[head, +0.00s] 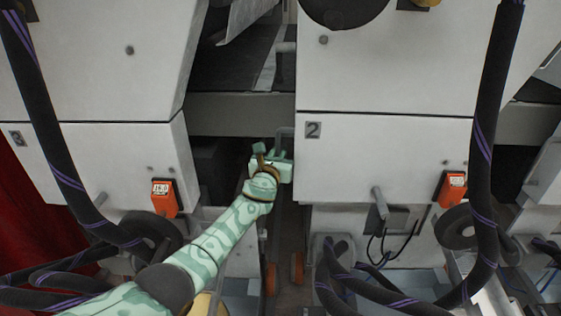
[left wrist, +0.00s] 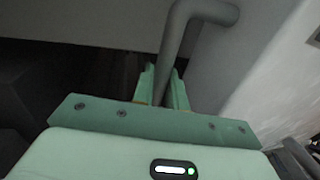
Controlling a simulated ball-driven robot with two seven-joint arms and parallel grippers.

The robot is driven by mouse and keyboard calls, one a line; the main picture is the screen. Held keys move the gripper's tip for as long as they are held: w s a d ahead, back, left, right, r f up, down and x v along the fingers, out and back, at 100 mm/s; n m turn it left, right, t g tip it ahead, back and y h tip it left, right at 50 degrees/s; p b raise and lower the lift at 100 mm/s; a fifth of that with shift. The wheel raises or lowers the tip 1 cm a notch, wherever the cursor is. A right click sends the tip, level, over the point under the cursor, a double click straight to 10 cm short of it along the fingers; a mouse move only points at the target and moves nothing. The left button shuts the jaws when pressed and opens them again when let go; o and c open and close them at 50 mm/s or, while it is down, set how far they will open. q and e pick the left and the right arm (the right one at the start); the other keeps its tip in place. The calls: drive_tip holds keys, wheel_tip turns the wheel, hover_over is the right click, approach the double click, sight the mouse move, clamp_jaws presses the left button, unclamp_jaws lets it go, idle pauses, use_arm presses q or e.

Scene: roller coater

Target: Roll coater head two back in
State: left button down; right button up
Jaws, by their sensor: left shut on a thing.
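Coater head two (head: 385,155) is the large white housing right of centre in the head view, with a dark "2" plate at its upper left. A grey bent bar handle (head: 285,133) stands at its left side. My left gripper (head: 271,152) is at this handle, its fingers shut on the bar. In the left wrist view the handle (left wrist: 182,45) rises between the two green fingers (left wrist: 162,88) and bends right at its top. The white side of the head lies to its right. My right gripper is not in view.
Another white head (head: 95,165) stands to the left, with a dark gap (head: 208,165) between the two. Orange boxes (head: 164,198) hang on the fronts. Black hoses with purple stripes (head: 485,110) hang and loop in front. Orange wheels (head: 297,267) show below.

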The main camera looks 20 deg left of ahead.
use_arm(q)
drive_tip(key=shift+s+a, duration=0.1)
drive_tip(key=shift+a, duration=0.05)
idle(0.3)
drive_tip(key=c, duration=1.5)
unclamp_jaws()
drive_tip(key=shift+a, duration=0.1)
drive_tip(key=shift+w, duration=0.2)
